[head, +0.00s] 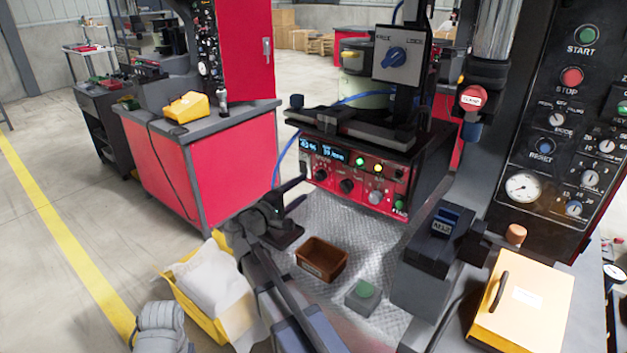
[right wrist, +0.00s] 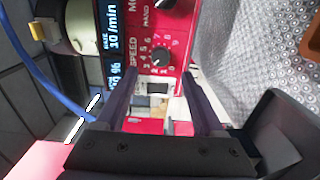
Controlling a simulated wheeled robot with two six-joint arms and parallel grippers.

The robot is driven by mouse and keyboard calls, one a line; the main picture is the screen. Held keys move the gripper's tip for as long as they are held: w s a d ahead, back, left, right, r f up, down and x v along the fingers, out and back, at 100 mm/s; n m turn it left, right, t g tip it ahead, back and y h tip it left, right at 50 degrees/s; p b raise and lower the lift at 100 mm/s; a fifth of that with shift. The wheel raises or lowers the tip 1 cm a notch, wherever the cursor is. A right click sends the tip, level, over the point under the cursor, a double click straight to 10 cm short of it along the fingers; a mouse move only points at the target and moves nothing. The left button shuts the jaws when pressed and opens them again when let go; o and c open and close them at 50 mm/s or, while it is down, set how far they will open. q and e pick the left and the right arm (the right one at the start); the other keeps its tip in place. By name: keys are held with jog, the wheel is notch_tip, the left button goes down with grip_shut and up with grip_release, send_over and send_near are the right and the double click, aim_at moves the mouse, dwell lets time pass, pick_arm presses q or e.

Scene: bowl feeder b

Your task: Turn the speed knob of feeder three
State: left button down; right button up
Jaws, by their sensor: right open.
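The red feeder (head: 345,185) has a front panel with a lit blue display, small dark knobs and lit lamps. Its speed knob (head: 321,174) is the black one at left, below the display. In the right wrist view the speed knob (right wrist: 160,58) shows sideways, with a white dial scale and the word SPEED beside it. My right gripper (head: 300,192) is open and empty, just in front of the panel's left end. In the right wrist view its two fingers (right wrist: 155,82) lie apart below the knob, with a rocker switch between them. My left gripper is not in view.
A brown tray (head: 322,255) and a green-topped button box (head: 363,296) sit on the metal plate before the feeder. A yellow bin (head: 238,318) with a white bag stands at lower left. A yellow box (head: 530,310) and a black control panel (head: 560,130) are at right.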

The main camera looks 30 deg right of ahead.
aim_at(318, 177)
jog(key=x, duration=0.7)
jog(key=shift+w+d, duration=0.1)
jog(key=shift+d, duration=0.1)
grip_shut()
dwell(0.4)
